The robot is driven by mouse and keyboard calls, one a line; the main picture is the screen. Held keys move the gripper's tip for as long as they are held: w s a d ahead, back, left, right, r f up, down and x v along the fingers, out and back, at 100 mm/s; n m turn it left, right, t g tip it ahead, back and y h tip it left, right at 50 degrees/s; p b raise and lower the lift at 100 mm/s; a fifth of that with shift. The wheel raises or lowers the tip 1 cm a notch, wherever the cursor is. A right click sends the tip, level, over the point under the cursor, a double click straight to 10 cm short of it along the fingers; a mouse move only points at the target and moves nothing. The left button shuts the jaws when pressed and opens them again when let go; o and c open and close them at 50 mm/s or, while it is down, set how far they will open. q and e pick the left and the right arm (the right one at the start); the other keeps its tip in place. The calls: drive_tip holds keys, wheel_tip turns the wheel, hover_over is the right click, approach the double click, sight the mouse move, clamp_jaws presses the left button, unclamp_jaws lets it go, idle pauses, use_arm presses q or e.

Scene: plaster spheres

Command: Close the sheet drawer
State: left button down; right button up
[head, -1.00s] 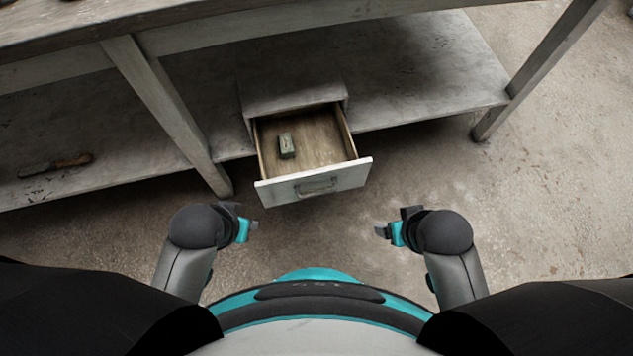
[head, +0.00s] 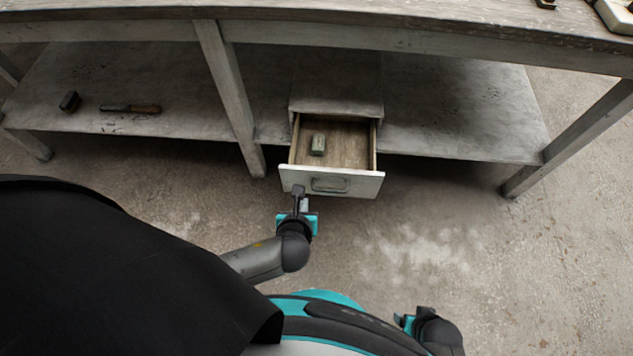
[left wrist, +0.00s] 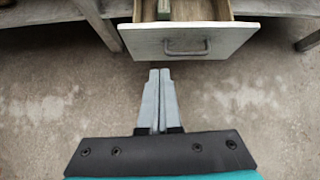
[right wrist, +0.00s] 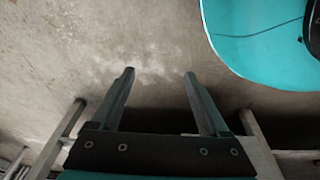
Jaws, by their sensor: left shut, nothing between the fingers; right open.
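The sheet drawer (head: 300,178) is pulled out from a grey box (head: 337,88) on the bench's lower shelf. Its pale front carries a metal handle (head: 329,185), and a small grey-green block (head: 318,144) lies inside. The drawer front also shows in the left wrist view (left wrist: 222,43). My left gripper (head: 300,190) is shut and empty, just in front of the drawer front, left of the handle. In the left wrist view its fingertips (left wrist: 161,72) point at the front; I cannot tell whether they touch. My right gripper (right wrist: 160,72) is open and empty, away from the drawer.
The bench top (head: 420,22) overhangs the drawer. One bench leg (head: 232,95) stands left of the drawer, another (head: 572,137) at the right. The floor in front is clear.

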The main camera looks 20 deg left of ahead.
use_arm(q)
drive_tip(key=b, duration=0.8)
approach(310, 173)
drive_tip(key=shift+m, duration=0.4)
drive_tip(key=shift+x, duration=2.95)
use_arm(e)
drive_tip(key=w+a+r+t, duration=0.1)
drive_tip(key=w+r, duration=0.2)
drive_tip(key=r, duration=0.4)
drive_tip(key=w+a+r+t, duration=0.1)
drive_tip(key=w+a+r, duration=0.1)
drive_tip(key=r, duration=0.6)
drive_tip(key=shift+w+r, duration=0.15)
drive_tip(key=shift+w, duration=0.45)
use_arm(q)
drive_tip(key=shift+s+f, duration=0.1)
drive_tip(key=shift+a, duration=0.1)
use_arm(e)
drive_tip(key=shift+d, duration=0.1)
